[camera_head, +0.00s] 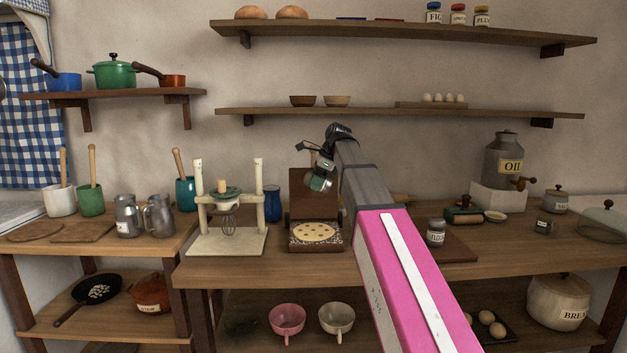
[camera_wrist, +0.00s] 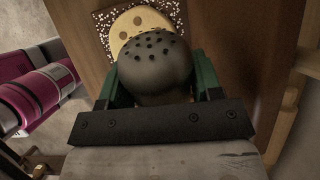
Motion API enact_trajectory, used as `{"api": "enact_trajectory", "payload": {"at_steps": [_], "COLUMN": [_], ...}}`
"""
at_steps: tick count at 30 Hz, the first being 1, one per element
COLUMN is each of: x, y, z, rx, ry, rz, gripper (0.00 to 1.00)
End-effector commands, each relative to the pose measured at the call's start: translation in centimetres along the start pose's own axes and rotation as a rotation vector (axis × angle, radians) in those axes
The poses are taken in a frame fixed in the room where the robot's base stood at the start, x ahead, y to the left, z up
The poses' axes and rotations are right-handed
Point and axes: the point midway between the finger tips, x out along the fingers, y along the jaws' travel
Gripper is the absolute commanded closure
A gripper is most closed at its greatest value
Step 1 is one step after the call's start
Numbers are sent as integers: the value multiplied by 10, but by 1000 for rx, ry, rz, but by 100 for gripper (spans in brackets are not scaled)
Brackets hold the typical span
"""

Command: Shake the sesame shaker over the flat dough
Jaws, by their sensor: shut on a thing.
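My gripper (camera_head: 320,180) is shut on the sesame shaker, whose dark domed cap with small holes (camera_wrist: 155,62) fills the space between the green fingers in the wrist view. In the head view the shaker is small and partly hidden by the gripper. The flat dough (camera_head: 314,231) is a pale round with darker spots. It lies on a dark, white-speckled surface at the front of a wooden stand. The gripper is above it, apart from it. In the wrist view the dough (camera_wrist: 135,22) shows beyond the cap, which hides its near part.
A cream press-like frame with a whisk (camera_head: 226,240) stands left of the dough. A blue jar (camera_head: 273,204) is behind. A labelled jar (camera_head: 436,234) stands on a board to the right. Shelves (camera_head: 400,112) run along the wall above. My pink arm covers the middle right.

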Motion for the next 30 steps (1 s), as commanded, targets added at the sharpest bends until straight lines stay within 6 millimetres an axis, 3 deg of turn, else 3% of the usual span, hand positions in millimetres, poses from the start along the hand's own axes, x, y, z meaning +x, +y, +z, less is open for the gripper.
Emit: {"api": "enact_trajectory", "payload": {"at_steps": [12, 30], "x": [11, 10], "y": [0, 0], "z": [-20, -30], "rx": [-2, -1], "ry": [414, 961], "rz": [12, 27], "gripper": [68, 68]}}
